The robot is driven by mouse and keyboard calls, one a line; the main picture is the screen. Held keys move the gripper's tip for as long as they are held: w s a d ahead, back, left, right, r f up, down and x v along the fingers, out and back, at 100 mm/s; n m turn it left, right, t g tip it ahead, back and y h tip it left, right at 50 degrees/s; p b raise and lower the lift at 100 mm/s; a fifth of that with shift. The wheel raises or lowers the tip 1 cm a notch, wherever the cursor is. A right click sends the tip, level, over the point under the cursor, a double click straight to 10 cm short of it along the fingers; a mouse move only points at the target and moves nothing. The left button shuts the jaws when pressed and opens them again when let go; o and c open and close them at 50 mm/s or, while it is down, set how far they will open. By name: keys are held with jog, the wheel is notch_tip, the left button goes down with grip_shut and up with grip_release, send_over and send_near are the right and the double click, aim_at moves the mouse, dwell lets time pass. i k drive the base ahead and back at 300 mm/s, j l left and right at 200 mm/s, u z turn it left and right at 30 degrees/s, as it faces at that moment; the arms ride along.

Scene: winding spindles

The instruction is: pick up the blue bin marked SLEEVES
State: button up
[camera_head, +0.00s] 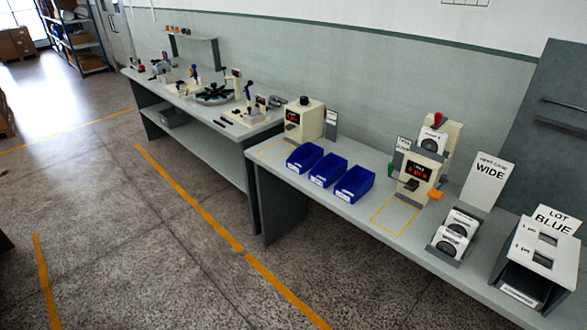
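Three blue open bins stand side by side on the near grey bench (375,222): a left one (303,158), a middle one (327,171) and a right one (353,184). Each has a small pale label on its front. The lettering is too small to read, so I cannot tell which one is marked SLEEVES. All three sit upright close to the bench's front edge. The insides are dark and I cannot make out any contents. My gripper is not in view.
Behind the bins stands a cream machine (304,120). To the right are another cream machine (421,172), a WIDE sign (489,181) and a LOT BLUE stand (540,255). A second bench (200,125) extends left. The floor in front (150,230) is clear, with orange lines.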

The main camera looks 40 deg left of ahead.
aim_at(331, 167)
jog(key=j+u, duration=0.35)
jog(key=j, duration=0.4)
jog(key=i+j+u, duration=0.15)
jog(key=j+u, duration=0.2)
jog(key=j, duration=0.4)
